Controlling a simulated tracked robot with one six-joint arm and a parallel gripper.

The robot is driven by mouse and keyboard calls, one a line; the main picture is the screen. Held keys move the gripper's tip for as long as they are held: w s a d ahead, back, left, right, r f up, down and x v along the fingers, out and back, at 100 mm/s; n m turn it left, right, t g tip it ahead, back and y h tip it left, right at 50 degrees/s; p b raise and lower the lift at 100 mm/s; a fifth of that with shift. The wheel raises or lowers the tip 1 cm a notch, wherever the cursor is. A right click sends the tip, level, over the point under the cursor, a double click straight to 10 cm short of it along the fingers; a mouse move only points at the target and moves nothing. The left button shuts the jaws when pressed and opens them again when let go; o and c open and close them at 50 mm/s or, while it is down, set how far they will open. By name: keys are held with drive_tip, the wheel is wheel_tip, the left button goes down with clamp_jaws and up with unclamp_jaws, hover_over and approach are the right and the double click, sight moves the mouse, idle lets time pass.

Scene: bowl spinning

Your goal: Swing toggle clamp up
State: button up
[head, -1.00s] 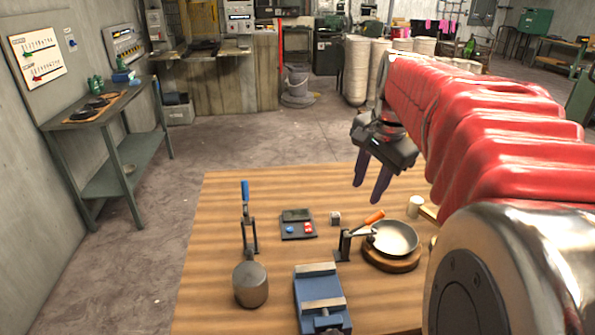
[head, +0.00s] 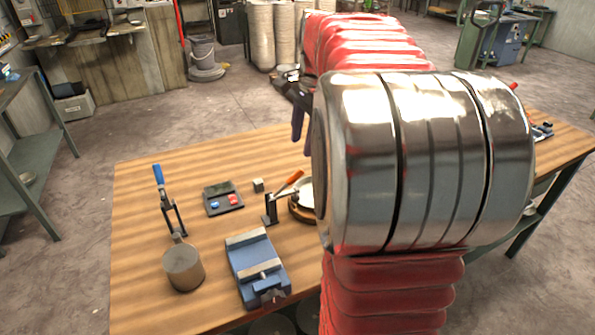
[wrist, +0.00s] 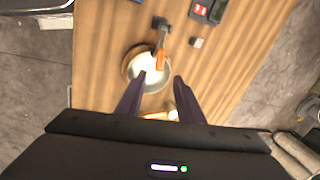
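A toggle clamp with an orange handle (head: 288,183) stands on the wooden table, its handle slanting up to the right beside a pale bowl (head: 303,198). In the wrist view, its orange handle (wrist: 160,57) reaches over the bowl (wrist: 147,68). The bowl sits on a round wooden base. A second upright tool with a blue handle (head: 159,174) stands at the left of the table. My gripper (wrist: 160,75) is open and empty, with its fingers above the bowl side of the table. My arm hides much of the bowl in the head view.
A blue vise (head: 257,268) and a dark cylinder (head: 184,268) stand near the table's front. A dark button panel (head: 222,198) and a small cube (head: 258,185) lie farther back. A pale cylinder stands past the bowl in the wrist view. The table's back left is clear.

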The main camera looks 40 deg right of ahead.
sight(297, 173)
drive_tip(key=x, duration=1.2)
clamp_jaws()
idle(0.5)
